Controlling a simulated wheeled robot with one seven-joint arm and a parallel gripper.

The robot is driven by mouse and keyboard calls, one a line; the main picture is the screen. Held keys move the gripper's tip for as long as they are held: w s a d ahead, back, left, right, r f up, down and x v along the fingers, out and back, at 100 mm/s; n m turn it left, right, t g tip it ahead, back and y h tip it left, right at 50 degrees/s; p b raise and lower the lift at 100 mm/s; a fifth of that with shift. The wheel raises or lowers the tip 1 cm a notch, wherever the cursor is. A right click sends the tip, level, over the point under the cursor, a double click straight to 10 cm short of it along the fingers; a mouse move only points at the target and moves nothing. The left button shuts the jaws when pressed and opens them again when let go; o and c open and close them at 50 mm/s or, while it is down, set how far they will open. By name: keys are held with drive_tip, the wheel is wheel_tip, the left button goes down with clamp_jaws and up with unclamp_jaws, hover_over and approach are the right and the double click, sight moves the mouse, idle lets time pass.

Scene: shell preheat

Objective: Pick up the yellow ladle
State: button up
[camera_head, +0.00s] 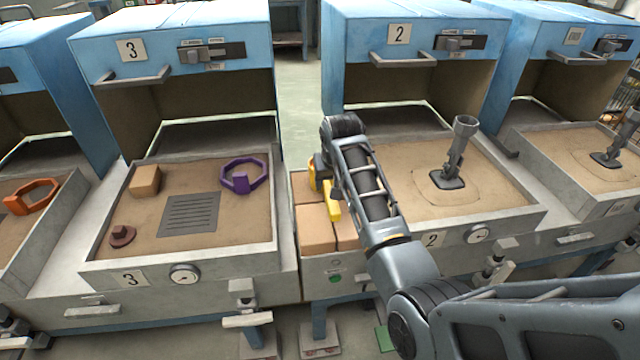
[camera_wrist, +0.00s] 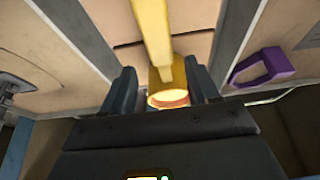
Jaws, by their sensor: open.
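The yellow ladle (camera_head: 333,212) is at the narrow section between stations 3 and 2 in the head view, partly hidden by my arm. In the wrist view, the ladle (camera_wrist: 152,35) runs down from the top edge, and an orange-glowing round opening shows at its near end. My gripper (camera_wrist: 160,84) is open, with one dark finger on each side of the ladle's near end. Whether the fingers touch it cannot be told.
Tan blocks (camera_head: 316,228) sit in the narrow section below the ladle. The left sand tray (camera_head: 102,252) holds a purple ring-shaped piece (camera_head: 244,177), a tan block and a grate. The right tray holds a grey upright tool (camera_head: 455,155). Blue hoods stand behind both trays.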

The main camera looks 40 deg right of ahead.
sight(329, 188)
drive_tip(key=shift+a+x, duration=0.1)
drive_tip(key=shift+x, duration=1.5)
drive_tip(key=shift+a+x, duration=0.15)
drive_tip(key=shift+x, duration=1.4)
drive_tip(key=shift+f, duration=0.1)
drive_tip(key=shift+s, duration=0.1)
drive_tip(key=c, duration=1.1)
clamp_jaws()
